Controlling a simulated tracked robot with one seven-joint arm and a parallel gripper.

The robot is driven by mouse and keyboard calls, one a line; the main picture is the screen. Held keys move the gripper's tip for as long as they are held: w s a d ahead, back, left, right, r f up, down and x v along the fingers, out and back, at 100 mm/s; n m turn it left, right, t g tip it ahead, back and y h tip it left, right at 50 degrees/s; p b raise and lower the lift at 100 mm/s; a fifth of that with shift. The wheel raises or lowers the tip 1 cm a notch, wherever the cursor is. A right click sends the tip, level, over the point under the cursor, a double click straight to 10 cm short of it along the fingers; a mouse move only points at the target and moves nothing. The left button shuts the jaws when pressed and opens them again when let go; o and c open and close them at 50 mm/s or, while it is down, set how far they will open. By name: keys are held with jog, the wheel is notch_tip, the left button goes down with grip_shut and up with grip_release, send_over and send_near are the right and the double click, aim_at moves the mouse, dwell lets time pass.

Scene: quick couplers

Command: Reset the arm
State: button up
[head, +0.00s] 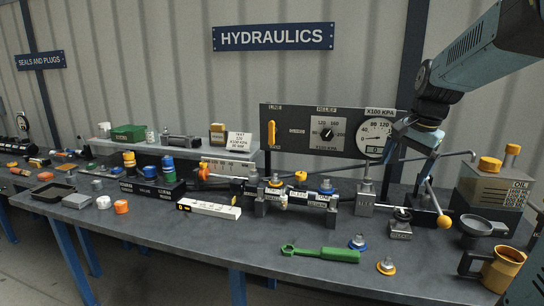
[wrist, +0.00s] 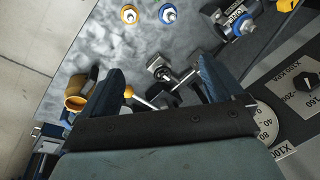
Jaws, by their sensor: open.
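My gripper (head: 412,160) hangs from my arm at the right of the head view, in front of the pressure gauge panel and above the bench. In the wrist view my gripper (wrist: 162,85) shows its two fingers well apart with nothing held between them. Below and beyond the fingers are a small metal fitting (wrist: 160,70) and a lever with a yellow ball knob (wrist: 128,91). The ball knob also shows in the head view (head: 444,221). I cannot tell the exact height of the fingertips above the bench.
A green tool (head: 322,254), blue-ringed coupler (head: 357,242) and yellow-ringed coupler (head: 386,266) lie near the front edge. The gauge panel (head: 290,125) stands behind.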

jog(key=s+a+n+t, duration=0.1)
jog(key=s+a+n, duration=0.3)
jog(key=s, duration=0.5)
jog(key=s+a+n+t, duration=0.2)
jog(key=s+a+n, duration=0.3)
jog(key=s, duration=0.5)
jog(key=shift+f+n+h, duration=0.4)
jog(key=shift+f+n, duration=0.05)
jog(key=shift+n, duration=0.05)
